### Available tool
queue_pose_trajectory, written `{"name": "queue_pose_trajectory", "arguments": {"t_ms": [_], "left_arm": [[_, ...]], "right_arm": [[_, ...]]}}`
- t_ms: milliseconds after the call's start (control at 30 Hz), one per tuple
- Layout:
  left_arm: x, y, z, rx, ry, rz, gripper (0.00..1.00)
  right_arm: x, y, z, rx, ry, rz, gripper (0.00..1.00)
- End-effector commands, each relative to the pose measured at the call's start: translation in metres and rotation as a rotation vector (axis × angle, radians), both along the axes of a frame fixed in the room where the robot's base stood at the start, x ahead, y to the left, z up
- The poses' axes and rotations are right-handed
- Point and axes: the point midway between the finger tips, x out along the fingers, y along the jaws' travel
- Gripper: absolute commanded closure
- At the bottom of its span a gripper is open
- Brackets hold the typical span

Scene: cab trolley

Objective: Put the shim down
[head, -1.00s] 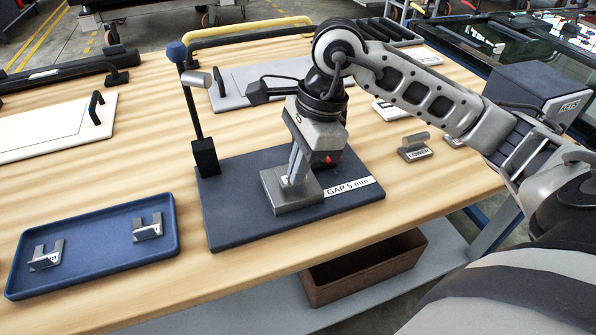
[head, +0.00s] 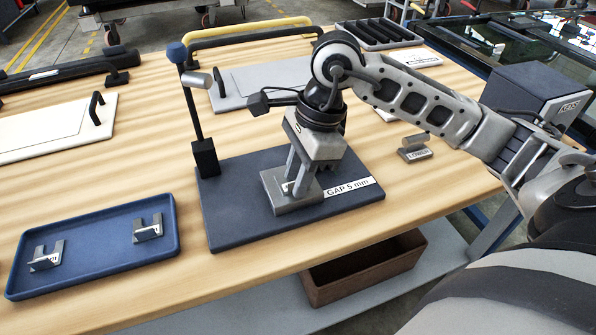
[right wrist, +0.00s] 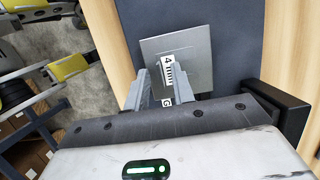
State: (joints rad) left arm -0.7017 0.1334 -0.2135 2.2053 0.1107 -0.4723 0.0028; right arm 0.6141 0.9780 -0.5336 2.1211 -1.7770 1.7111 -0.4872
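The shim (right wrist: 174,72) is a small grey metal piece with a "4 mm" label, seen in the right wrist view just beyond my fingertips. It appears to lie on the square steel block (head: 290,203) on the dark "GAP 5 mm" base plate (head: 225,215). Its upright part is largely hidden by my fingers. My right gripper (head: 300,187) points down over the block, fingers apart; it also shows in the right wrist view (right wrist: 160,88). Two similar notched shims (head: 45,257) (head: 147,230) stand in the blue tray (head: 95,283). My left gripper is not in view.
A dark post with a blue knob (head: 177,52) rises at the base plate's back left corner. A small "LOWER" block (head: 415,152) sits to the right. Handled panels (head: 40,130) lie behind. A brown bin (head: 365,270) is below the table edge. Wood between tray and base plate is clear.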

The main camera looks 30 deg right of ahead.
Motion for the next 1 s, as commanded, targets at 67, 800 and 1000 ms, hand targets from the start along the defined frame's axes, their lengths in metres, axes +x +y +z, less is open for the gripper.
{"name": "queue_pose_trajectory", "arguments": {"t_ms": [67,800,1000], "left_arm": [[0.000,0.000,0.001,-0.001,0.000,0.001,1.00],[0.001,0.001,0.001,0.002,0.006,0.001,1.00],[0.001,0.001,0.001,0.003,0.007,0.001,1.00]], "right_arm": [[0.001,-0.003,0.012,0.000,-0.006,-0.002,0.75],[-0.007,-0.031,0.116,0.001,-0.001,-0.001,0.75],[-0.007,-0.031,0.116,0.000,0.000,-0.001,0.75]]}}
